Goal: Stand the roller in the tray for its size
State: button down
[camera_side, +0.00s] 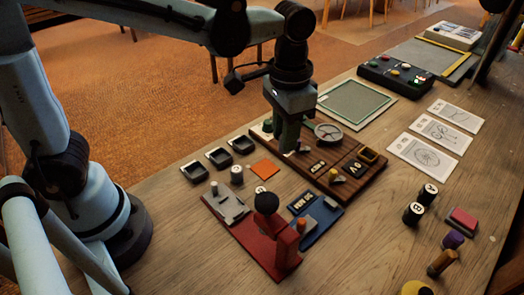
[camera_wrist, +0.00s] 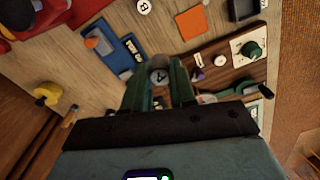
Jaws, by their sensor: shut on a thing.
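My gripper (camera_side: 288,147) hangs over the dark wooden board, its green fingers pointing down. In the wrist view my gripper (camera_wrist: 160,82) is shut on a grey roller (camera_wrist: 159,77) with a dark letter, seemingly A, on its end. In the side view the fingers hide this roller. Three small black trays stand in a row to the left of my gripper: the near one (camera_side: 195,171), the middle one (camera_side: 218,158) and the far one (camera_side: 242,145). Their size differences are hard to tell. Part of one tray (camera_wrist: 246,8) shows at the top of the wrist view.
An orange square (camera_side: 265,169) lies between the trays and the wooden board (camera_side: 343,192). A red stand (camera_side: 263,245) and a blue holder (camera_side: 318,224) are in front. Two black rollers with white lettered tops, B (camera_side: 413,213) and Y (camera_side: 428,194), stand at right.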

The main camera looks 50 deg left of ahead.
jog(key=shift+s+a+f+n, duration=0.7)
jog(key=shift+s+a+f, duration=0.7)
jog(key=shift+s+a, duration=0.95)
jog(key=shift+s+a+f+n, duration=0.7)
jog(key=shift+s+a+f, duration=0.9)
jog(key=shift+a, duration=1.25)
jog(key=shift+s+a+f+n, duration=0.7)
jog(key=shift+s+a+f, duration=0.55)
jog(key=shift+s+a, duration=1.15)
jog(key=shift+w+a+f, duration=0.1)
jog(key=shift+w+f, duration=0.05)
jog(key=shift+f, duration=0.4)
jog(key=shift+w+a+f, duration=0.1)
jog(key=shift+f, duration=0.4)
jog(key=c, duration=0.8)
grip_release()
jog(key=shift+c, duration=0.2)
jog(key=shift+o, duration=0.3)
jog(key=shift+o, duration=1.3)
